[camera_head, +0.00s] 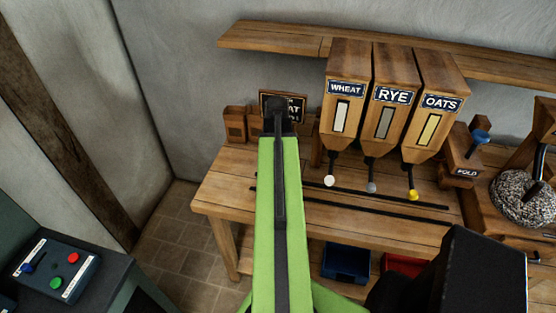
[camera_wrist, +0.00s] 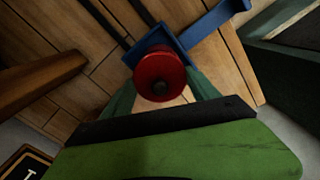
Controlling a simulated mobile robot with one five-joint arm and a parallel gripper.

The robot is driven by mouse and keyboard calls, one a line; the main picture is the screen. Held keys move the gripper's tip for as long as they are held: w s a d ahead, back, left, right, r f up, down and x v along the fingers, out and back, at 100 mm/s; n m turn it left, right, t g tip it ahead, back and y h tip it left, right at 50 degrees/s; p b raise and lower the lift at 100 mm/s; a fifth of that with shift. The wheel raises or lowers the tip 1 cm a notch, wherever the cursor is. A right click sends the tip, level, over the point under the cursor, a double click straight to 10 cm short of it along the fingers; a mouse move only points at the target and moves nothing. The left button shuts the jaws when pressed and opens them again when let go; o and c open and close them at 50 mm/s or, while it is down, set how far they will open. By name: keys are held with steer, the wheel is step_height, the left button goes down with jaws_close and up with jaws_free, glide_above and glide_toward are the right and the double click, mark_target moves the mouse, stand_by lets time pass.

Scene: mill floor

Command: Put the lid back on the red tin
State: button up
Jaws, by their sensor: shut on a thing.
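In the wrist view a round red piece (camera_wrist: 160,68) with a small dark knob at its middle looks like the lid. It sits between the dark green fingers of my gripper (camera_wrist: 163,90), which is shut on it. I cannot tell whether the red tin is under it, as the piece hides what lies below. A blue part (camera_wrist: 205,24) with a long straight arm shows right behind it. In the head view my green arm hides the gripper, and no red tin or lid can be made out.
A wooden bench (camera_head: 222,197) carries WHEAT (camera_head: 345,105), RYE (camera_head: 388,112) and OATS (camera_head: 432,118) hoppers. Dark rails run along its top. A blue bin (camera_head: 346,263) and a red bin (camera_head: 400,265) stand below. A button panel (camera_head: 57,270) is at lower left.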

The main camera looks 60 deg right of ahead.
steer(key=o, duration=1.4)
steer(key=shift+o, duration=0.7)
steer(key=shift+s, duration=0.1)
step_height(320, 180, up, 2)
steer(key=shift+s+r+p, duration=0.1)
steer(key=shift+r+p, duration=0.05)
steer(key=shift+p, duration=1)
step_height(320, 180, up, 5)
steer(key=p, duration=0.5)
